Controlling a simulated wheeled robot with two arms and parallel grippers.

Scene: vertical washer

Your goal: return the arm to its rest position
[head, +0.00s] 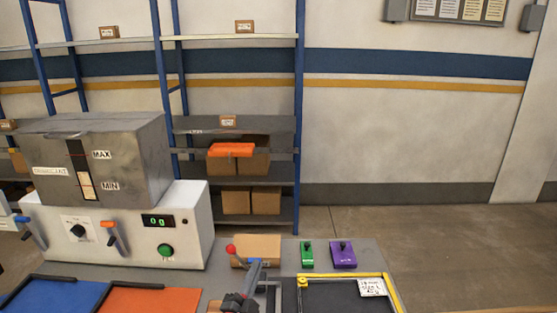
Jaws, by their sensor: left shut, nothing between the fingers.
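The rest of the left arm is cut off by the lower edge. My right gripper does not show.
A white washer base (190,225) carries a grey metal tank (130,150). Blue (50,294) and orange (150,300) trays lie in front. A cardboard box (262,246), green block (307,255), purple block (343,255) and yellow-edged dark tray (335,298) are right. Shelves stand behind.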

